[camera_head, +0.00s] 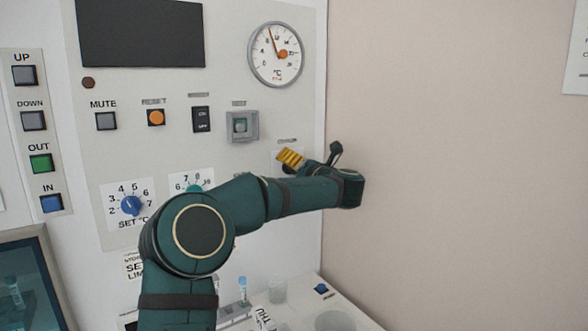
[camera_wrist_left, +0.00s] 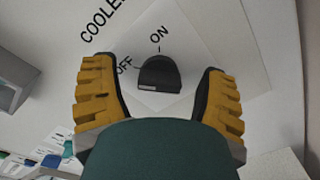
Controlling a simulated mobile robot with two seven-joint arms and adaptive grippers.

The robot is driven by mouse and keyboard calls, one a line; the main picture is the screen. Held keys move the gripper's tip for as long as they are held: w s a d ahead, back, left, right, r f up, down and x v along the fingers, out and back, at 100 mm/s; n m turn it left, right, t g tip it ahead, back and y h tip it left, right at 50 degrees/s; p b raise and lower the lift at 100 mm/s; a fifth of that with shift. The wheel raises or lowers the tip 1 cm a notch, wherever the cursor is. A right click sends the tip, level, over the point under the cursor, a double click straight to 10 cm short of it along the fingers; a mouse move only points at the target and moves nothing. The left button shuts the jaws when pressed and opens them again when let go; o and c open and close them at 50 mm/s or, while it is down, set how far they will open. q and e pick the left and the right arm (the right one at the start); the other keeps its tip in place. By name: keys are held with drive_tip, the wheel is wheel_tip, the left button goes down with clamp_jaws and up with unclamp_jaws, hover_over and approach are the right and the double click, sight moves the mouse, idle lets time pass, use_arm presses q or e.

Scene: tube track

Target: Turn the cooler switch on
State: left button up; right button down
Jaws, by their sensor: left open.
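The cooler switch (camera_wrist_left: 158,75) is a black rotary knob on a pale square plate, with ON printed above it and OFF to its left in the left wrist view. I cannot tell for certain which mark it points to. My left gripper (camera_wrist_left: 155,98) is open, with one yellow-padded finger on each side of the knob and visible gaps between. Contact does not show. In the head view the left gripper (camera_head: 291,158) is in front of the switch plate (camera_head: 279,157) and hides most of it. My right gripper is not in view.
A boxed button (camera_head: 240,125) sticks out just above the gripper. An on/off rocker (camera_head: 201,119), orange reset button (camera_head: 156,117) and blue dial (camera_head: 131,205) lie to the left. A dial gauge (camera_head: 275,54) is above. A ledge with tubes (camera_head: 242,289) is below.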

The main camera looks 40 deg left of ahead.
use_arm(q)
drive_tip(key=c, duration=1.2)
